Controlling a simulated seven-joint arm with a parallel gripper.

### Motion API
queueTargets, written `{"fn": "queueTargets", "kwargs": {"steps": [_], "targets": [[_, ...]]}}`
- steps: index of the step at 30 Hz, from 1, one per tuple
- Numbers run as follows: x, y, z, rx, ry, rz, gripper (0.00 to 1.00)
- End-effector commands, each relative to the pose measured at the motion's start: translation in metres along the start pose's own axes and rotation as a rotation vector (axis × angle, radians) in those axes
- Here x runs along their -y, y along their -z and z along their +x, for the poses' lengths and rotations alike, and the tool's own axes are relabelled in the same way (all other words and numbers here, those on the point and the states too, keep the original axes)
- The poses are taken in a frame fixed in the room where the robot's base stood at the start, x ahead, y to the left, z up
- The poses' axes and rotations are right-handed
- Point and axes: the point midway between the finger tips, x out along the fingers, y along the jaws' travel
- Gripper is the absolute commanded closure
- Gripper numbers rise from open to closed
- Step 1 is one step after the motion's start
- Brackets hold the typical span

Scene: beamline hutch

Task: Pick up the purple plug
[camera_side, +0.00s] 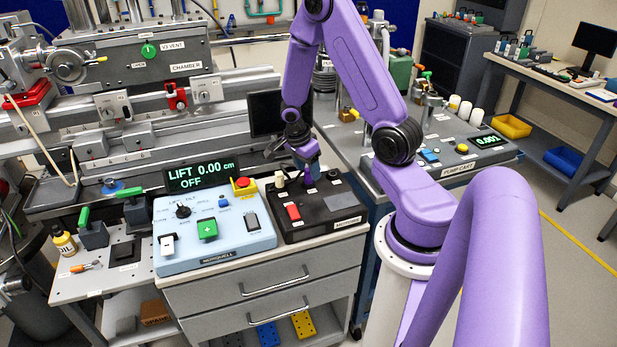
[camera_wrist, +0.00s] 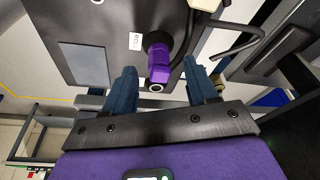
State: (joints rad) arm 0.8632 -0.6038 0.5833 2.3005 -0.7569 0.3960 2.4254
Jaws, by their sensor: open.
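The purple plug (camera_wrist: 159,66) stands in a dark collar on the black box (camera_wrist: 95,35) in the wrist view. A white label lies beside it. My gripper (camera_wrist: 158,74) is open, with one blue finger on each side of the plug and a visible gap to each. In the side view my gripper (camera_side: 307,166) points down over the black box (camera_side: 318,220), near its back edge. The plug is mostly hidden there by the fingers. I cannot tell the exact height of the fingertips relative to the plug.
The box also carries a red switch (camera_side: 293,212) and a pale knob (camera_side: 280,179). To its left is the light blue control box (camera_side: 240,239) with a red emergency button (camera_side: 242,183) and a lift display (camera_side: 201,177). A pump cart (camera_side: 470,158) stands behind to the right.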

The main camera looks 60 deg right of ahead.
Motion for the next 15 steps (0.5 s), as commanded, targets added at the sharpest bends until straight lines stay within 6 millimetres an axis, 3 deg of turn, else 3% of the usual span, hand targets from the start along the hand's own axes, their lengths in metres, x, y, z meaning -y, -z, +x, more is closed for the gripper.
{"fn": "queueTargets", "kwargs": {"steps": [6, 14, 15], "targets": [[0.000, 0.000, 0.017, 0.000, 0.000, 0.000, 0.43], [0.000, 0.000, 0.018, 0.000, 0.001, 0.001, 0.43], [0.000, 0.000, 0.018, 0.000, 0.001, 0.001, 0.49]]}}
